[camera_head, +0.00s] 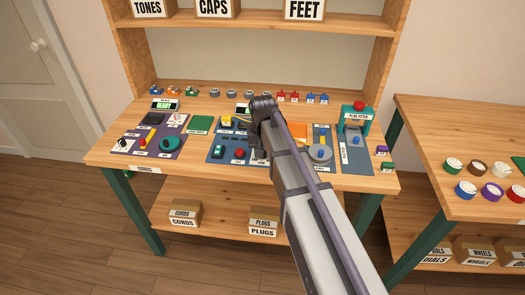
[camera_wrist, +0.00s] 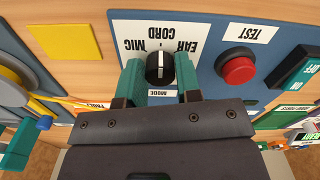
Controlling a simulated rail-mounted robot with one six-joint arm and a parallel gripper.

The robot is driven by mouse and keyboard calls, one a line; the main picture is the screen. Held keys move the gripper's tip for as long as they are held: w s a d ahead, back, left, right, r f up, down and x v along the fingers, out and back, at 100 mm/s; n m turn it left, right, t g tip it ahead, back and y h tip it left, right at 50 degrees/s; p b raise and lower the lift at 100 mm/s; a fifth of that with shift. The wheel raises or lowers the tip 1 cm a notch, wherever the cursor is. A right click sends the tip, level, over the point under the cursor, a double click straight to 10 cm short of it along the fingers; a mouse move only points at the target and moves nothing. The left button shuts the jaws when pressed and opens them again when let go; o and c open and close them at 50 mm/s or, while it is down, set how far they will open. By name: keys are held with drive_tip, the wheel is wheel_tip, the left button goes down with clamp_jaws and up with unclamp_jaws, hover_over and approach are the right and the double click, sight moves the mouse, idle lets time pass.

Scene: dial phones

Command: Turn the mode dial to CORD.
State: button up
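The mode dial (camera_wrist: 160,77) is a round black knob with a white pointer line on a blue panel (camera_wrist: 212,87). In the wrist view its CORD, EAR and MIC label plate (camera_wrist: 186,27) appears upside down beyond it. The pointer line runs nearly straight up and down in the picture, towards the middle of that plate. The teal fingers of my gripper (camera_wrist: 160,70) are on either side of the dial, with no clear gap showing between them and it. In the head view my arm covers the dial and fingertips.
A red TEST button (camera_wrist: 238,70) is right of the dial, with a dark green ON switch (camera_wrist: 293,75) beyond it. A yellow square (camera_wrist: 50,42) lies at the upper left. In the head view other panels surround my arm, including a teal plug press (camera_head: 356,119) at right.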

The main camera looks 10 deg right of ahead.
drive_tip(key=o, duration=0.4)
wheel_tip(320, 180, up, 11)
drive_tip(key=p, duration=1)
drive_tip(key=shift+f+p, duration=0.1)
drive_tip(key=shift+p, duration=0.3)
